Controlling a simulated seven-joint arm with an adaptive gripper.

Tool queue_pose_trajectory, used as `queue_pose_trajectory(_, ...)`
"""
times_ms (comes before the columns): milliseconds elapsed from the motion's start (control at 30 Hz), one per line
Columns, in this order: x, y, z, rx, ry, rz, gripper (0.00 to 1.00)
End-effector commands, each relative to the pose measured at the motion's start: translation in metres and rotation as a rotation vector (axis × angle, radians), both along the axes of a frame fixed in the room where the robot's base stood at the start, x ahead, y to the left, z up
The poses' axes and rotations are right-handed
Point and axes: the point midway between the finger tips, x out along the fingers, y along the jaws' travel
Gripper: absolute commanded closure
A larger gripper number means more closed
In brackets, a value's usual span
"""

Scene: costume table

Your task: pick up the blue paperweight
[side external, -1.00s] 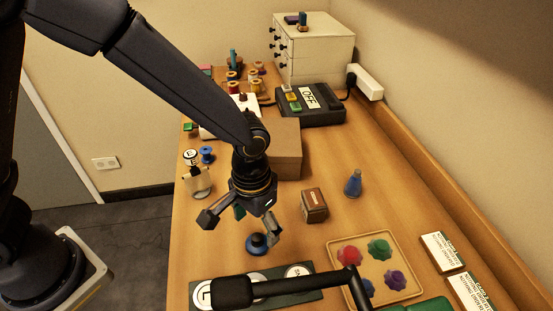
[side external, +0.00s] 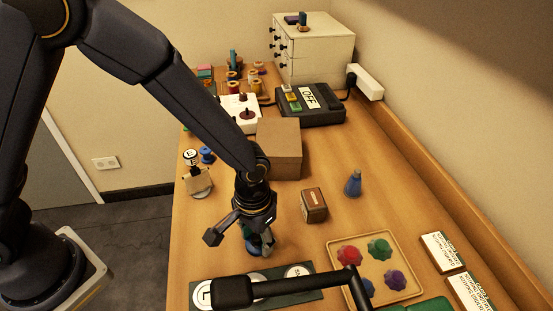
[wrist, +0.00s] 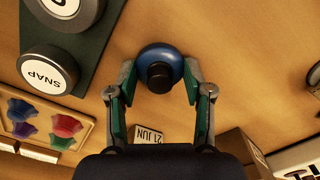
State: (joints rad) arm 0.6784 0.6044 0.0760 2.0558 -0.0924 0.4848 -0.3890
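The blue paperweight (wrist: 176,55), a round blue disc with a black knob on top, stands on the wooden table. In the wrist view my gripper (wrist: 160,76) is open, with one fingertip on each side of the paperweight's near half. It does not appear clamped; whether a finger touches it is hard to tell. In the side view my gripper (side external: 258,242) is low over the table, and its fingers hide much of the paperweight (side external: 254,248).
A dark board (side external: 274,278) with round white-topped buttons lies in front of the paperweight. A tray (side external: 334,250) of coloured knobs is to the right. A brown date block (side external: 314,205), a blue cone-shaped item (side external: 353,183) and a cardboard box (side external: 285,165) stand behind.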

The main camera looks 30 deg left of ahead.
Motion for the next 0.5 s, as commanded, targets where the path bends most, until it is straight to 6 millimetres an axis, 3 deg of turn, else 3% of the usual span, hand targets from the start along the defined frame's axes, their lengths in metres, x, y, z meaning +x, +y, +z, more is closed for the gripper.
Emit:
queue_pose_trajectory(67,0.0001,-0.0002,0.0001,0.000,0.000,0.000,0.63)
queue_pose_trajectory(367,0.0001,-0.0003,0.0002,-0.001,0.000,0.000,0.95)
queue_pose_trajectory(500,0.0003,-0.0006,0.0004,-0.001,-0.001,0.000,0.96)
